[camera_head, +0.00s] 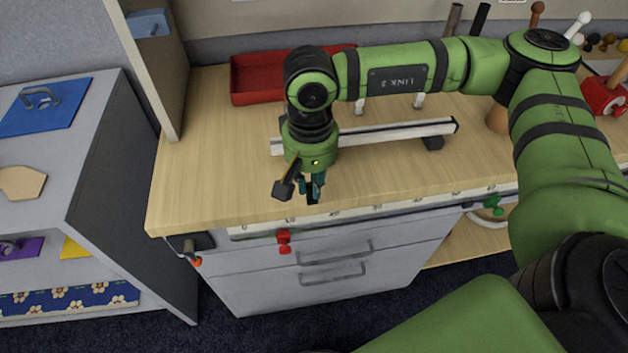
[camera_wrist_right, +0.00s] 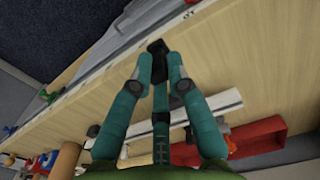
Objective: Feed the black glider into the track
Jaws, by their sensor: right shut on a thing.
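My right gripper (camera_head: 314,185) points down over the front part of the wooden table, in front of the track. It is shut on the small black glider (camera_head: 313,199), which shows just below the fingertips. In the right wrist view the glider (camera_wrist_right: 157,47) sits at the tips of the teal fingers (camera_wrist_right: 160,68). The track (camera_head: 390,134) is a pale straight rail lying across the table behind the gripper, with a dark right end. My wrist hides part of it near its left end. The track also shows in the right wrist view (camera_wrist_right: 220,103). My left gripper is not in view.
A red tray (camera_head: 258,80) stands behind the track. A ruler strip (camera_head: 375,210) runs along the table's front edge, with a red clamp (camera_head: 284,238) and a green clamp (camera_head: 491,203). A grey-brown panel (camera_head: 148,75) rises at the left. The table's front left is clear.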

